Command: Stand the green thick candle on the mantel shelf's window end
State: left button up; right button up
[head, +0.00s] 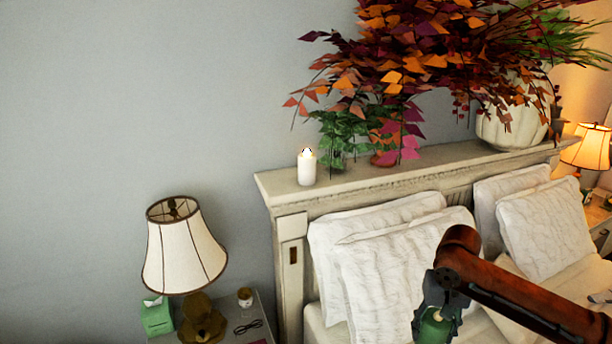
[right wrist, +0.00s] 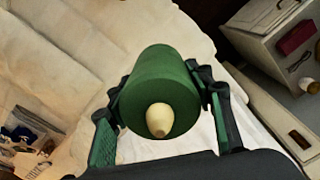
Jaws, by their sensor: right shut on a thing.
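The green thick candle (right wrist: 160,85) is gripped between the two fingers of my right gripper (right wrist: 163,100), with its pale tip toward the camera in the right wrist view. In the head view my right gripper (head: 437,322) is at the lower right, in front of the pillows, and the green candle (head: 433,332) shows partly between its fingers. The mantel shelf (head: 340,189) runs above the bed's headboard, higher in the picture and apart from the gripper. A white lit candle (head: 307,168) stands upright near the shelf's left end. My left gripper is out of view.
A leafy plant (head: 345,130), autumn foliage (head: 420,50) and a white pumpkin-like vase (head: 512,125) crowd the shelf. White pillows (head: 375,285) lean below it. A lamp (head: 184,250), green tissue box (head: 157,316) and small jar (head: 245,297) stand on the left nightstand. Another lamp (head: 588,148) glows at right.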

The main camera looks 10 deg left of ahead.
aim_at(277, 184)
jog(key=u, duration=0.2)
jog(key=i, duration=0.7)
jog(key=u, duration=1)
jog(key=i, duration=0.45)
jog(key=u, duration=0.4)
